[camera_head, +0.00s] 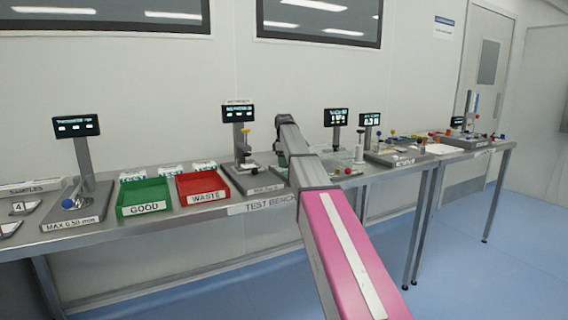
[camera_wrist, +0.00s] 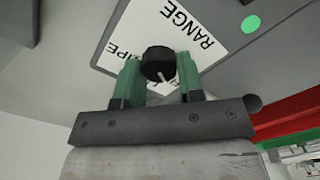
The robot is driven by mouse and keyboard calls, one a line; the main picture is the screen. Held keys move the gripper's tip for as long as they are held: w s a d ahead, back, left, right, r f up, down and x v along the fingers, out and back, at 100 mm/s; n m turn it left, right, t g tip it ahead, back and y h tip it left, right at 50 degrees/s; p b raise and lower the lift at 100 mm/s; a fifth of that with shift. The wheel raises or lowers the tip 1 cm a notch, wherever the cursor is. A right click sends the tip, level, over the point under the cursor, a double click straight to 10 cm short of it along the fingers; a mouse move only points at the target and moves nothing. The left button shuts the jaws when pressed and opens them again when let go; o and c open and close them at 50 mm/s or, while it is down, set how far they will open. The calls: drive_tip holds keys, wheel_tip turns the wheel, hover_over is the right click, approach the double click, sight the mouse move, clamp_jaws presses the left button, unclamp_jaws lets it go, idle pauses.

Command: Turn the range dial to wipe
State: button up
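In the wrist view, the black range dial (camera_wrist: 158,62) has a white pointer line directed towards the bottom, slightly right. It sits on a white label plate (camera_wrist: 160,18). The word RANGE is upside down at upper right, and a word ending in IPE is at the left. Another word below the dial is mostly hidden by my gripper. My gripper (camera_wrist: 160,68) has its green fingers on both sides of the dial, apparently touching it. In the head view my arm hides the gripper and dial.
A green button (camera_wrist: 251,24) is on the grey panel right of the label. The bench also carries a green GOOD tray (camera_head: 144,196), a red WASTE tray (camera_head: 201,186), and a small screen on a post (camera_head: 76,126) at the left.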

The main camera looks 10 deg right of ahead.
drive_tip(key=shift+m, duration=0.4)
drive_tip(key=m, duration=0.4)
drive_tip(key=shift+m, duration=0.4)
drive_tip(key=m, duration=0.6)
drive_tip(key=shift+w+d, duration=0.1)
drive_tip(key=m, duration=0.6)
drive_tip(key=shift+d+m, duration=0.1)
drive_tip(key=shift+m, duration=0.3)
drive_tip(key=m, duration=0.5)
drive_tip(key=shift+m, duration=0.4)
drive_tip(key=o, duration=0.9)
